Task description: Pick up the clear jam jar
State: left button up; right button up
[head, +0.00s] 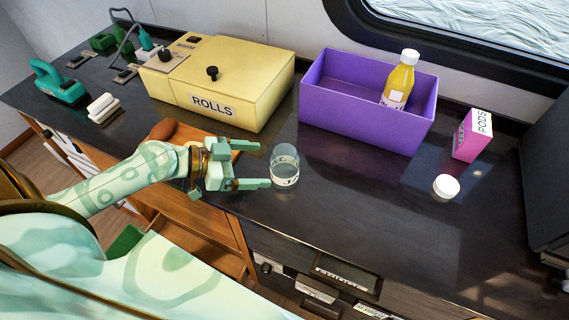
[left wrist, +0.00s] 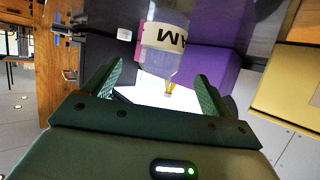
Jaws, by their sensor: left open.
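The clear jam jar (head: 285,160) stands upright on the dark counter, near its front edge. In the left wrist view the jar lies ahead of the gap between the fingers (left wrist: 160,80). I cannot tell whether the fingertips reach past the jar's near side. My right gripper is not in view.
A purple bin (head: 330,117) holding a yellow bottle (head: 400,80) stands behind the jar. A yellow rolls box (head: 262,88) is back left. A pink pods box (head: 472,135) and a white lid (head: 446,186) lie right. The counter right of the jar is clear.

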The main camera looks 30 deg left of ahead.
aim_at(285, 163)
pick_arm(q)
jog(key=shift+x, duration=1.2)
jog(key=shift+w+d, duration=0.1)
jog(key=shift+w, duration=0.15)
jog(key=p+x, duration=0.1)
jog(key=x, duration=0.4)
jog(key=shift+d, duration=0.1)
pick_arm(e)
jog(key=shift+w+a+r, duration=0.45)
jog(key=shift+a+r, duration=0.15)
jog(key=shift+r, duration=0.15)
pick_arm(q)
jog(key=c, duration=1.2)
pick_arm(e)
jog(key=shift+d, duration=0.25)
